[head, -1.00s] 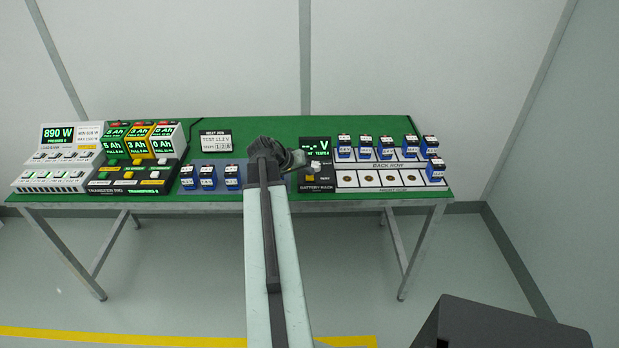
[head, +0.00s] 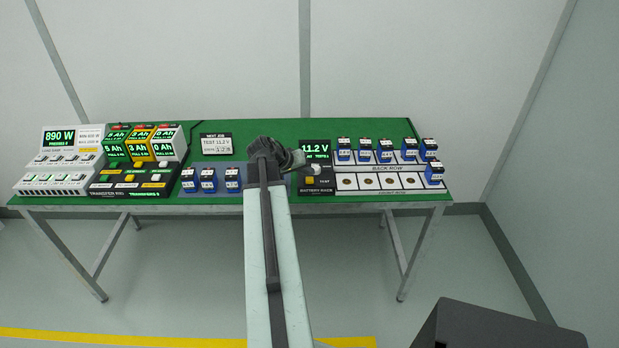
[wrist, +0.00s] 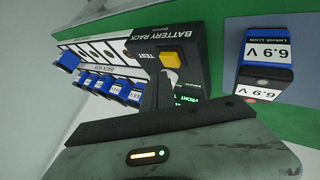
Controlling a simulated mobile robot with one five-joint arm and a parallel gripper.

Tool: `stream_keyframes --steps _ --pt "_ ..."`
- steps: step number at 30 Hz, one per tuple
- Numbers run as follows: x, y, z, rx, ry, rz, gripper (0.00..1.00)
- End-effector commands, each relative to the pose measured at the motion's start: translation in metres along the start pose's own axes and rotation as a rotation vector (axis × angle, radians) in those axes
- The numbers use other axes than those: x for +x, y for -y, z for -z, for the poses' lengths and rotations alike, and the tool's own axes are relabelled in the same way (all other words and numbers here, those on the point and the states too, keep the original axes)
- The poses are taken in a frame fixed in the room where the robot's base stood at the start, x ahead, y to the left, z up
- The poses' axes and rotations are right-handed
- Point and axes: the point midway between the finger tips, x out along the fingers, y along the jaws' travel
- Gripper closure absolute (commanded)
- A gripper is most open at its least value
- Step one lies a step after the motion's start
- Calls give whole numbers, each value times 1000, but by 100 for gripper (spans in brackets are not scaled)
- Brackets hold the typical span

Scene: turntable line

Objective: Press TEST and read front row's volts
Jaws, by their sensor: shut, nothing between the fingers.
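The battery rack (head: 318,190) stands right of centre on the green bench, and its lit display (head: 315,150) reads 11.2 V, with smaller text below too small to read surely. The yellow TEST button (head: 310,180) is on its panel and also shows in the wrist view (wrist: 170,60). The front row (head: 390,182) has several bare round seats and one blue battery (head: 434,174) at its right end. My gripper (wrist: 164,82) is shut and empty, its tip close to the TEST button; contact cannot be told.
Several blue batteries stand in the back row (head: 390,168). Blue batteries (head: 207,180) stand left of my arm, and the wrist view shows one labelled 6.9 V (wrist: 265,68). A card (head: 216,145) mentions TEST 11.2 V. The transfer rig (head: 130,188) and load bank (head: 50,180) are at left.

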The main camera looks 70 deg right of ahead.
Motion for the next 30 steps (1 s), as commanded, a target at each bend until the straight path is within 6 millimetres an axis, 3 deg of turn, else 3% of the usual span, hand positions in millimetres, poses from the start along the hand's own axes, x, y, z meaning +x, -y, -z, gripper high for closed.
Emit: stream_keyframes --steps 8,23,30 --pt "-2 -1 1 0 0 0 100" --pt "-36 -25 26 -1 -1 0 100" --pt "-35 -24 25 -1 -1 0 100"
